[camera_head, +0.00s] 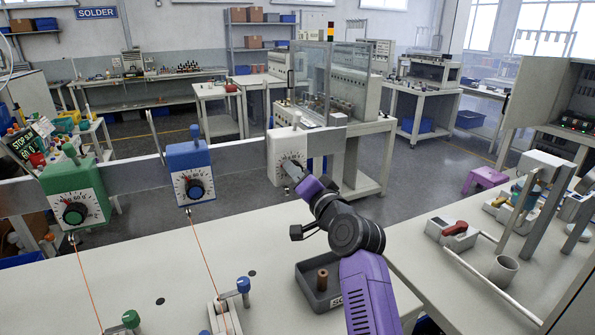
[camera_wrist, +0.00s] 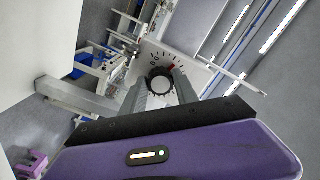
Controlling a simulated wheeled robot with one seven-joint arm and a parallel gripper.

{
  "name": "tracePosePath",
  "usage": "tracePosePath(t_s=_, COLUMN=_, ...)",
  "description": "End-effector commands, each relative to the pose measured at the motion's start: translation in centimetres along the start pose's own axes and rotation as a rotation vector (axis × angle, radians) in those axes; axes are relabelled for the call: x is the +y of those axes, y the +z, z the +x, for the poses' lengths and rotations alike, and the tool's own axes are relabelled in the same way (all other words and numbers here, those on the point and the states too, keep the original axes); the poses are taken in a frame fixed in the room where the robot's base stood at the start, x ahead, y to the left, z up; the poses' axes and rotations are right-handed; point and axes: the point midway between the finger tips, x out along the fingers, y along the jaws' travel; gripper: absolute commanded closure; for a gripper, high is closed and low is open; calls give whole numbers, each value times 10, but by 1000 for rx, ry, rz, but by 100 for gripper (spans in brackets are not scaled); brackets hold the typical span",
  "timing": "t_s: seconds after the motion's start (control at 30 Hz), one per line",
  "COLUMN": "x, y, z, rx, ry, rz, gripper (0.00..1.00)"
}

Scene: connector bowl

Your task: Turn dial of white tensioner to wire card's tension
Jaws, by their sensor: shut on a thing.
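The white tensioner (camera_head: 283,172) hangs on the grey rail, right of the blue one. In the head view my gripper (camera_head: 294,170) reaches its face and covers most of the dial. In the wrist view the round dark dial (camera_wrist: 160,84) sits between my two grey fingers, and my gripper (camera_wrist: 160,90) is shut on it. A printed scale (camera_wrist: 165,62) rings the dial, with a red mark near its upper right. The numbers are too small to read surely. I cannot make out a wire card.
A green tensioner (camera_head: 75,192) and a blue tensioner (camera_head: 190,175) hang to the left, each with an orange wire running down. A side bench is at right.

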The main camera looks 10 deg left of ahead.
Motion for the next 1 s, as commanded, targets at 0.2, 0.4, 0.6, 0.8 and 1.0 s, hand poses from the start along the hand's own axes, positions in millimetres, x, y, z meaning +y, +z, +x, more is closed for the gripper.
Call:
tracePosePath(t_s=0.2, x=-3, y=-2, z=0, rx=0, ry=0, rz=207, gripper=100)
tracePosePath(t_s=0.4, x=-3, y=-2, z=0, rx=-1, ry=1, rz=395, gripper=100)
tracePosePath(t_s=0.6, x=-3, y=-2, z=0, rx=0, ry=2, rz=559, gripper=100)
tracePosePath(t_s=0.8, x=-2, y=-2, z=0, rx=1, ry=2, rz=683, gripper=100)
tracePosePath(t_s=1.0, x=-2, y=-2, z=0, rx=1, ry=2, rz=757, gripper=100)
